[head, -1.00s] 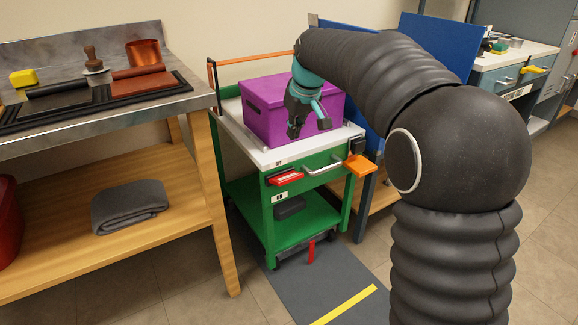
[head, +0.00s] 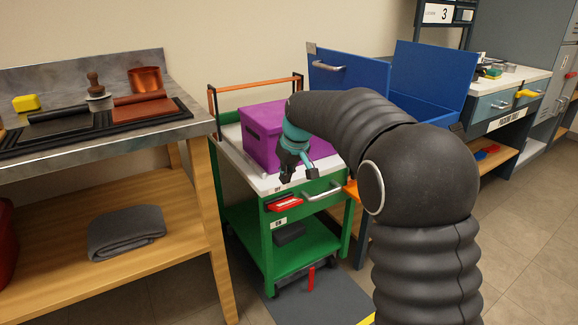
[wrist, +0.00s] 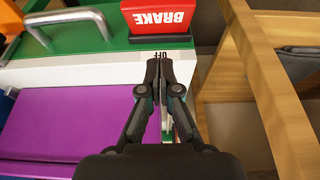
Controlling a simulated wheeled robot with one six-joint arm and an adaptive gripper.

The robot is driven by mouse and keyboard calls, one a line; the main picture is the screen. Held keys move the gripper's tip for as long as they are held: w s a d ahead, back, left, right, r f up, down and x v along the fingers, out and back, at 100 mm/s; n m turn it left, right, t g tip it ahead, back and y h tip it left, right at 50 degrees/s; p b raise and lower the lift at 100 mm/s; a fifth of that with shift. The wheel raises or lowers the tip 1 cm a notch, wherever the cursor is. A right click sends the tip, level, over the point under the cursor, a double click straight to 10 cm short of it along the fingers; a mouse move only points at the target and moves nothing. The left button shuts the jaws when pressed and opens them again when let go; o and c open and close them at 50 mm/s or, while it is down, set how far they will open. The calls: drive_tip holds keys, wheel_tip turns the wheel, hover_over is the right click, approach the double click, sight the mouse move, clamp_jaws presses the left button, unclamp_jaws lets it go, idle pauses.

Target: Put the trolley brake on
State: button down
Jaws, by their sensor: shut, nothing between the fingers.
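The green trolley (head: 262,232) has a white top. The red brake piece (head: 284,204) is on its front, at the left under the top edge. In the wrist view this brake (wrist: 165,18) reads BRAKE upside down, and a small OFF label (wrist: 162,56) shows beside it. My gripper (head: 298,177) is low over the trolley's front edge, a little above the brake. In the wrist view my gripper (wrist: 157,68) is shut and empty, its tips pointing at the OFF label, apart from the red brake.
A purple box (head: 262,130) stands on the trolley top behind my gripper. A metal handle (head: 322,192) is right of the brake. The wooden workbench (head: 218,220) stands close on the left. Blue panels (head: 350,85) stand behind at the right.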

sight(285, 202)
drive_tip(key=f, duration=0.5)
drive_tip(key=shift+s+d, duration=0.15)
drive_tip(key=shift+s, duration=0.05)
drive_tip(key=shift+s+d+f, duration=0.15)
drive_tip(key=shift+f, duration=0.25)
drive_tip(key=shift+s+f+b, duration=0.1)
drive_tip(key=shift+b, duration=0.35)
